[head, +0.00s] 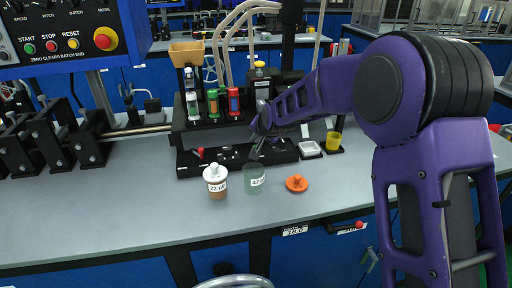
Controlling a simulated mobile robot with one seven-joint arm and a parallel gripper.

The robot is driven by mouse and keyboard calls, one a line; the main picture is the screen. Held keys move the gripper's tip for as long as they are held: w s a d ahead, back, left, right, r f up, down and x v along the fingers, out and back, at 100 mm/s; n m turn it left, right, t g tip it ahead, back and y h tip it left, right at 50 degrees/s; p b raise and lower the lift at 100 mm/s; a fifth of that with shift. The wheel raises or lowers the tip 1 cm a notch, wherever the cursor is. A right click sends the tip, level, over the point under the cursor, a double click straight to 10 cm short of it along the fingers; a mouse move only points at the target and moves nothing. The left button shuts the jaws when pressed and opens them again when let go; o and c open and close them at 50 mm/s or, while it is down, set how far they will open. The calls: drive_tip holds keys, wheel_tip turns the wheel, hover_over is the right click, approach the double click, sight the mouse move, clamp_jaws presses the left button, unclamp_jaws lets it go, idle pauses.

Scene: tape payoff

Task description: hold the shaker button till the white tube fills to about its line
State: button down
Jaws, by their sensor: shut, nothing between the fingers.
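A black stand (222,122) on the grey bench holds a row of tubes. The tube at its left end is whitish (191,100), with a green tube (212,103) and a red tube (233,101) to its right. The white tube's line and fill level are too small to read. A tan hopper (186,53) sits above the white tube. My gripper (256,153) is shut and empty, pointing down over the right part of the stand's black base, right of the tubes. I cannot make out the shaker button or whether my gripper touches anything.
A white-lidded jar (215,181), a greenish jar (254,179) and an orange lid (296,183) stand in front of the base. A white tray (309,149) and yellow cup (333,142) are to the right. The bench's front left is clear. A control panel (65,37) hangs upper left.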

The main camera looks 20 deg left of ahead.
drive_tip(key=shift+f, duration=0.15)
drive_tip(key=shift+f+b, duration=0.25)
drive_tip(key=shift+b, duration=0.2)
drive_tip(key=shift+f, duration=0.5)
idle(1.1)
drive_tip(key=shift+r, duration=0.1)
idle(0.9)
drive_tip(key=shift+r+p, duration=0.3)
drive_tip(key=shift+r, duration=0.5)
wheel_tip(320, 180, up, 5)
drive_tip(key=p, duration=0.2)
drive_tip(key=shift+p, duration=0.35)
drive_tip(key=shift+r, duration=0.1)
